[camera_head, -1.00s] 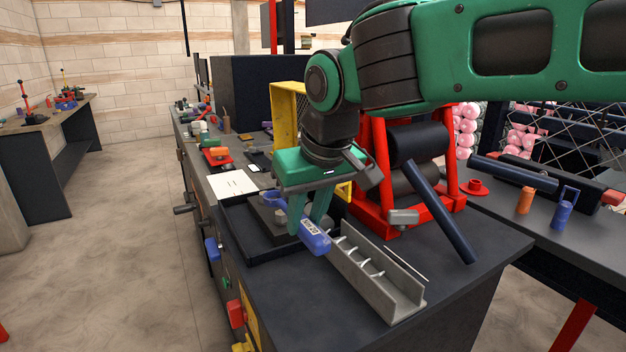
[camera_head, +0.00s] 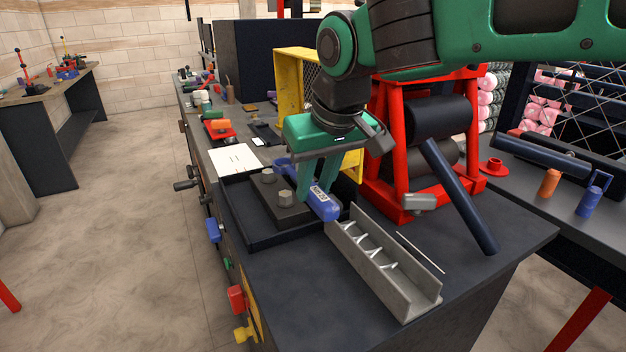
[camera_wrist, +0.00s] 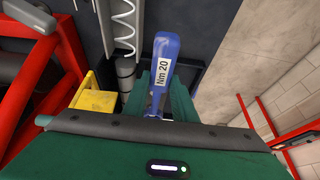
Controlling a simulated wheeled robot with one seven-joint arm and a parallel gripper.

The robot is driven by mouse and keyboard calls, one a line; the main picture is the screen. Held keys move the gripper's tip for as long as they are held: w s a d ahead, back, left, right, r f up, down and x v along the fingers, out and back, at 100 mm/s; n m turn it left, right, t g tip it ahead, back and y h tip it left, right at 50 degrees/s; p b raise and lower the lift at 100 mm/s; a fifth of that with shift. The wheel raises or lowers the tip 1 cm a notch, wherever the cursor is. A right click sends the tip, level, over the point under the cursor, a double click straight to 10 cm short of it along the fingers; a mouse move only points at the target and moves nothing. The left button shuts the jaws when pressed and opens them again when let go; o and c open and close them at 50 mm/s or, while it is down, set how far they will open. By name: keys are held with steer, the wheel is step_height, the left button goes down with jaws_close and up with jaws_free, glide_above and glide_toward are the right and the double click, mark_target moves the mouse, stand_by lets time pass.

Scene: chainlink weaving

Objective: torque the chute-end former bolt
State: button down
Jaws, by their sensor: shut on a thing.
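My gripper (camera_head: 317,193) is shut on a blue torque wrench (camera_head: 325,205) with a white label. The wrist view shows the wrench (camera_wrist: 165,60) between the fingers, its label reading "Nm 20". A dark former block (camera_head: 265,206) sits in a black tray (camera_head: 251,239) on the bench and carries two grey hex bolts. The bolt nearer the chute (camera_head: 285,198) and the farther bolt (camera_head: 267,176) both show left of my fingers. The wrench appears apart from the nearer bolt; its far end is partly behind my fingers. The grey chute (camera_head: 407,300) holds a wire spiral.
A red frame with dark rollers (camera_head: 391,200) and a slanted dark tube (camera_head: 460,200) stand right of the gripper. A yellow guard (camera_head: 289,85) is behind it. A white sheet (camera_head: 234,158) lies left. The bench's front corner is clear.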

steer(key=shift+f, duration=2.4)
steer(key=shift+s+f, duration=0.15)
steer(key=shift+f, duration=1.55)
steer(key=shift+r, duration=0.1)
steer(key=shift+s+a+m+h, duration=0.2)
steer(key=shift+a+m, duration=0.15)
steer(key=shift+a, duration=0.15)
steer(key=shift+s+a+m+h, duration=0.1)
steer(key=shift+s+a+m, duration=0.05)
steer(key=shift+a+m, duration=0.25)
steer(key=shift+s+a+m+t+h, duration=0.15)
steer(key=shift+s+a+m+h, duration=0.1)
steer(key=shift+a+m, duration=0.5)
steer(key=shift+s+a+m+t+h, duration=0.15)
steer(key=shift+s+a+m+h, duration=0.1)
steer(key=shift+a+m, duration=0.4)
steer(key=shift+s+a+m+h, duration=0.15)
steer(key=shift+a+m+h, duration=0.25)
steer(key=shift+a+m, duration=0.75)
steer(key=shift+a+m+h, duration=0.3)
steer(key=shift+a+m, duration=0.4)
steer(key=shift+a, duration=0.75)
steer(key=shift+d, duration=0.2)
